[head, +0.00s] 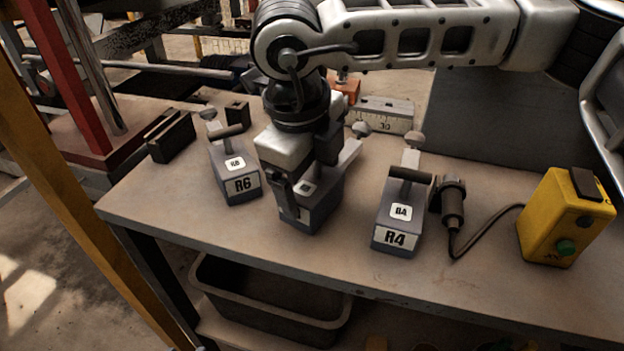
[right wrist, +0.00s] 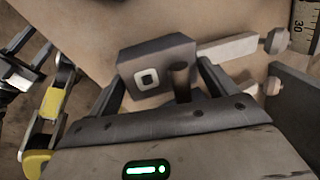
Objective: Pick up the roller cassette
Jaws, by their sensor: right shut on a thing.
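Three grey roller cassettes with a bar handle and an arm stand in a row on the table. The left one is labelled R6 (head: 241,187), the right one R4 (head: 396,238). My right gripper (head: 296,185) comes down from above and is shut on the middle roller cassette (head: 302,219). The gripper hides much of its top and its front label. In the right wrist view the held cassette (right wrist: 150,62), with a white square label, lies between the fingers (right wrist: 165,90). I cannot tell whether it touches the table.
A yellow box (head: 562,222) with a green button stands on the table (head: 450,283) at the right. A corded dark cylinder (head: 453,205) is beside R4. Dark blocks (head: 170,136) stand at the left, a ruled block (head: 385,114) behind. A grey bin (head: 270,300) is below.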

